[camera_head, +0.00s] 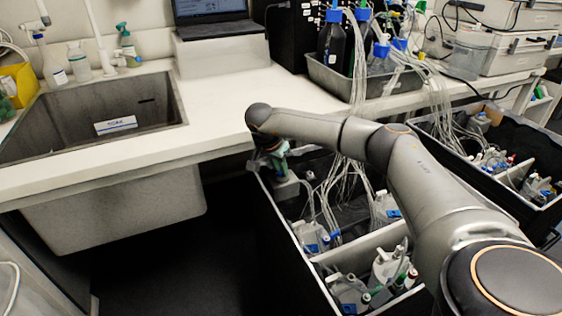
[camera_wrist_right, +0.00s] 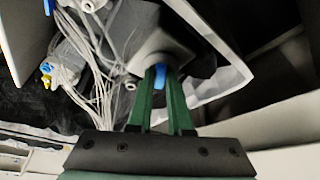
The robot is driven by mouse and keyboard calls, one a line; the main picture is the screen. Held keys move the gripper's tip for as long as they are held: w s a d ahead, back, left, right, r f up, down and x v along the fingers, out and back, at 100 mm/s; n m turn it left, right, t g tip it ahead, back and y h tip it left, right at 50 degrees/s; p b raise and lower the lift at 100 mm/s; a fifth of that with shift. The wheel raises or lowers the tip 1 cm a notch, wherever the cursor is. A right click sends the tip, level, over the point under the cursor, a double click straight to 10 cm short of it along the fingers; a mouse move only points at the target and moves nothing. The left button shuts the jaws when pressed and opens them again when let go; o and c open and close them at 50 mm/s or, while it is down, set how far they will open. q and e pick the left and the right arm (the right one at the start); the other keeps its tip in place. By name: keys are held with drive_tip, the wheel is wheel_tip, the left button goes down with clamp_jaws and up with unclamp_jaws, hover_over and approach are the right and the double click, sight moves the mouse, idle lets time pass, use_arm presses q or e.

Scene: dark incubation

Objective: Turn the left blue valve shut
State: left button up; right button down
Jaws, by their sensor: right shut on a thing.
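In the right wrist view, a small blue valve (camera_wrist_right: 160,76) sits between the green fingertips of my right gripper (camera_wrist_right: 160,84), which is shut on it. The valve is beside a grey-white fitting (camera_wrist_right: 165,48) near the crate's edge. In the head view my right arm reaches across from the right, and the right gripper (camera_head: 279,160) points down at the crate's left back corner. The valve itself is hidden there by the gripper. How far it is turned cannot be told. My left gripper is not in view.
The black crate (camera_head: 268,222) holds several pumps, bottles and clear tubes. A second crate (camera_head: 530,141) stands at the right. The bench (camera_head: 225,115) carries a sink (camera_head: 165,112), a laptop (camera_head: 211,10) and a metal tray (camera_head: 330,78) of bottles. Tubes run down close to my right arm.

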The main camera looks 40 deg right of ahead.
drive_tip(key=m+g+p, duration=0.1)
drive_tip(key=m, duration=0.2)
drive_tip(key=shift+w+m, duration=0.1)
drive_tip(key=shift+m, duration=0.2)
drive_tip(key=shift+w+m+g, duration=0.1)
drive_tip(key=shift+m+g, duration=0.7)
drive_tip(key=shift+m, duration=0.6)
drive_tip(key=c, duration=0.8)
unclamp_jaws()
drive_tip(key=shift+c, duration=0.2)
drive_tip(key=shift+r, duration=0.1)
drive_tip(key=shift+r, duration=0.1)
